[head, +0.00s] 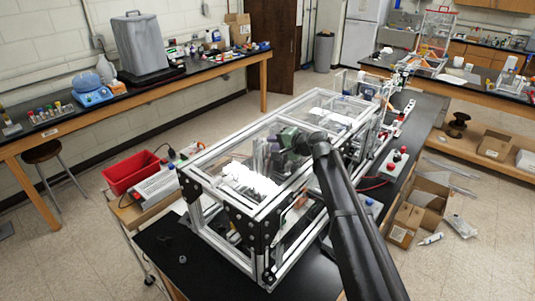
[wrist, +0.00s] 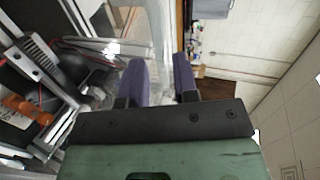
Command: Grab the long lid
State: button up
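Clear lid panels with metal rims lie on top of the aluminium extrusion frame (head: 222,215). The near clear panel (head: 225,152) covers the front part, and another clear panel (head: 322,104) lies farther back. I cannot tell for sure which is the long lid. My gripper (head: 274,146) is over the near panel's right-hand part, beside the frame's top rail. In the wrist view its two purple fingers (wrist: 159,62) are apart. A pale, see-through strip (wrist: 158,25) shows beyond and between them. Whether it lies within their grip is unclear. My arm hides part of the frame's right side.
A red bin (head: 131,172) and a power supply (head: 160,186) stand left of the frame. Cardboard boxes (head: 418,208) sit on the floor at the right. A black-topped bench (head: 130,95) runs along the left wall.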

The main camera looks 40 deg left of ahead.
aim_at(267, 147)
jog(key=x, duration=0.3)
jog(key=shift+a+f+b, duration=0.15)
jog(key=shift+a+b, duration=0.1)
jog(key=shift+b, duration=0.15)
jog(key=shift+d, duration=0.1)
grip_shut()
dwell(0.8)
